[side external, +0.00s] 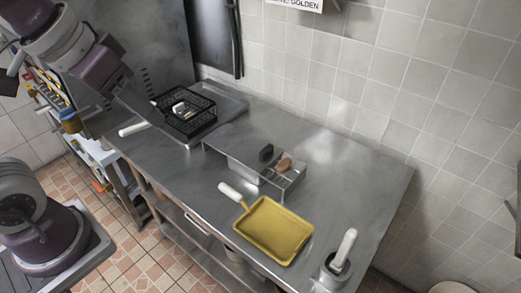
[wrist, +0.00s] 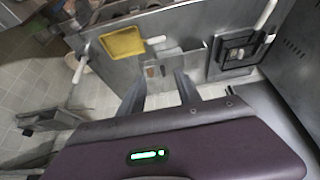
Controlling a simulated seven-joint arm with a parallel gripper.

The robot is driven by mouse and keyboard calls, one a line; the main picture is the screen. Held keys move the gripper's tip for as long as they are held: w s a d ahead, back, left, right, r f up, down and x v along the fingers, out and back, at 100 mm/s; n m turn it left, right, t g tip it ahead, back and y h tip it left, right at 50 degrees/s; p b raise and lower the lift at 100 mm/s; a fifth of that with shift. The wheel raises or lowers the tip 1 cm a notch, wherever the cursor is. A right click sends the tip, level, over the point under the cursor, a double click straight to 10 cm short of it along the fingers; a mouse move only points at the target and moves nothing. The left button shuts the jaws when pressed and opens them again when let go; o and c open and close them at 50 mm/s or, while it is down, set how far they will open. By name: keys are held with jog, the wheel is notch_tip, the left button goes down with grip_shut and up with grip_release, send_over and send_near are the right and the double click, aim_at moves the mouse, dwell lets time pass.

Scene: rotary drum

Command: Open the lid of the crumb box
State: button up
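A metal box (side external: 247,172), which I take to be the crumb box, sits in the middle of the steel counter. A flat metal panel covers its left part. Its right part is open, with a dark block and a brown item in or at it. The box also shows in the wrist view (wrist: 166,66), beyond my fingers. My gripper (wrist: 160,92) is open and empty, its two fingers apart and clear of the box. In the side view my arm is at the upper left, above the counter's left end; the fingertips are hard to make out there.
A black wire basket (side external: 187,112) stands on a metal tray behind and left of the box. A yellow tray (side external: 272,230) with a white handle lies in front. A white-handled tool stands in a container (side external: 335,266) at front right. The counter's right side is clear.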

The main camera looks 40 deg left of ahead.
jog(key=w+f, duration=0.4)
jog(key=w, duration=0.9)
send_near(266, 148)
jog(key=shift+g, duration=0.4)
jog(key=x, duration=1)
jog(key=shift+w, duration=0.35)
jog(key=shift+c, duration=0.2)
grip_shut()
